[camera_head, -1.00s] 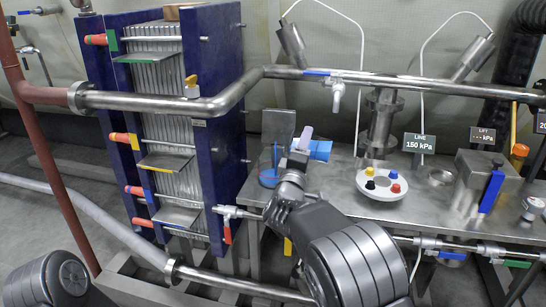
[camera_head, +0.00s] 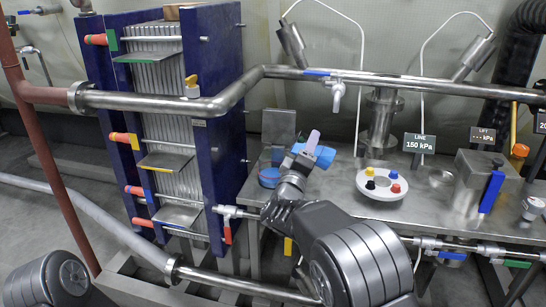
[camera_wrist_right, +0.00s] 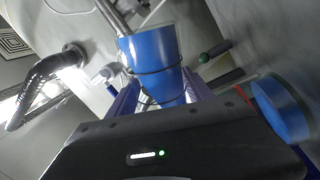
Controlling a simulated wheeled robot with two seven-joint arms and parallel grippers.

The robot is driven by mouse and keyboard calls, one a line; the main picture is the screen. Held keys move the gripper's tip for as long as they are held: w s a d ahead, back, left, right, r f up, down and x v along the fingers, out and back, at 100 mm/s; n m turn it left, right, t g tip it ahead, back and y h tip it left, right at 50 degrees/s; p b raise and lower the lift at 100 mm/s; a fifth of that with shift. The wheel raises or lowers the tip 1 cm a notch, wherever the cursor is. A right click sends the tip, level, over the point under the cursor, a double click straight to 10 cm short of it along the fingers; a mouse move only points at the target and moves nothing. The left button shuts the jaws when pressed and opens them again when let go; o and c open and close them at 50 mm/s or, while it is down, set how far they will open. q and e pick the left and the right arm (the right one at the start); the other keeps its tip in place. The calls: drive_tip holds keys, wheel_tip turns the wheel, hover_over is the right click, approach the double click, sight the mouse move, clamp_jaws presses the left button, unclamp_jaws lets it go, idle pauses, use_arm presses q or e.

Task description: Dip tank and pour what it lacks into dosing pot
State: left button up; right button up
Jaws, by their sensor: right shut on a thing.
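My right gripper (camera_head: 309,150) is above the left part of the steel bench, with its lilac fingers shut on a blue cup (camera_head: 325,156). In the right wrist view the blue cup (camera_wrist_right: 152,60) sits between the two fingers, with thin dark bands around it. The cup looks tilted; its contents are hidden. A round blue pot (camera_head: 269,177) with a red line near its rim stands on the bench left of the gripper, apart from it. A blue round body, likely that pot (camera_wrist_right: 283,108), shows at the right of the wrist view. My left gripper is out of view.
A blue plate heat exchanger (camera_head: 180,130) stands at left. A steel pipe (camera_head: 300,73) crosses above the bench. A white disc with coloured knobs (camera_head: 383,185) and a LINE 150 kPa sign (camera_head: 419,144) are to the right. A valve box (camera_head: 487,183) stands further right.

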idle(0.5)
drive_tip(key=shift+f+m, duration=0.1)
drive_tip(key=shift+m, duration=0.6)
drive_tip(key=shift+w+a+r+h, duration=0.1)
drive_tip(key=shift+r+h, duration=0.2)
drive_tip(key=shift+r, duration=0.1)
drive_tip(key=shift+a+r+m+g, duration=0.2)
drive_tip(key=shift+r+m+g, duration=0.2)
drive_tip(key=shift+r+m, duration=0.6)
drive_tip(key=m, duration=0.4)
drive_tip(key=shift+w+a+f+m+g+h, duration=0.2)
drive_tip(key=shift+f+m+g+h, duration=0.1)
drive_tip(key=shift+m+g, duration=0.1)
drive_tip(key=m, duration=0.1)
drive_tip(key=d+m, duration=0.1)
drive_tip(key=m, duration=0.1)
drive_tip(key=shift+s+f+g, duration=0.2)
drive_tip(key=shift+f+g, duration=0.2)
drive_tip(key=shift+s+d+f+m, duration=0.1)
drive_tip(key=shift+d+f+m, duration=0.05)
drive_tip(key=shift+f+m, duration=0.7)
drive_tip(key=shift+s+d+m+g, duration=0.1)
drive_tip(key=shift+m+g, duration=0.2)
drive_tip(key=shift+m, duration=0.65)
